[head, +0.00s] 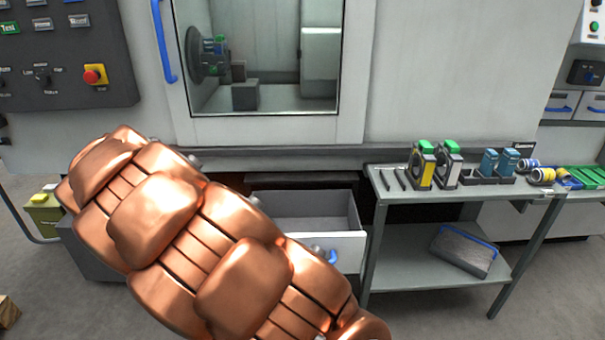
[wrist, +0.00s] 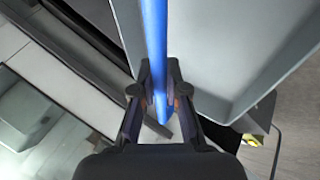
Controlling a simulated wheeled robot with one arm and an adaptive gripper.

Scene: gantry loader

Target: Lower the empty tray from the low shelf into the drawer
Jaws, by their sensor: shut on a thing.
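The drawer (head: 305,225) under the machine stands open, and its visible inside is empty. A blue handle (head: 332,256) is on its pale front, partly hidden by my copper arm. In the wrist view my gripper (wrist: 160,90) is shut on a blue bar (wrist: 154,40), which appears to be this drawer handle. A pale grey box wall (wrist: 215,60) runs beside the bar. In the head view my arm hides most of the gripper. The grey tray (head: 463,252) with a blue edge lies at an angle on the low shelf (head: 410,270), apart from my gripper.
The bench top (head: 400,190) above the low shelf holds several tool holders and parts. The bench leg (head: 373,250) stands close to the drawer's right side. A yellow-green box (head: 43,212) is at the left. A blue door handle (head: 164,45) is above.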

